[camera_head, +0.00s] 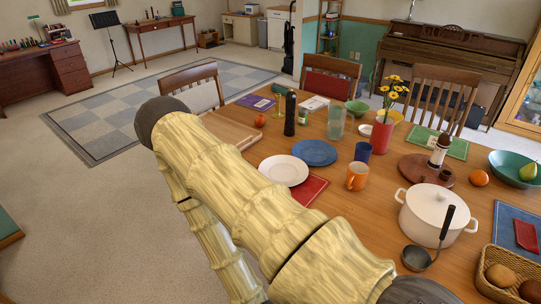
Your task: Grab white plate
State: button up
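The white plate (283,169) lies flat on the wooden table, near the table's near left edge. It sits beside a red napkin (312,189), and its near side comes close to my pale, ridged arm in the picture. The plate looks empty. My arm crosses the foreground, and its links hide part of the table's near edge. My gripper is not in view, so its distance from the plate does not show.
A blue plate (315,153) lies just beyond the white plate. An orange mug (357,176), a blue cup (362,152) and a white pot (434,215) stand to the right. A cutting board (232,132) and a dark bottle (290,113) are behind. Open floor lies left.

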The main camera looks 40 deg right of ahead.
aim_at(289, 171)
jog(key=i, duration=3.3)
jog(key=z, duration=4.5)
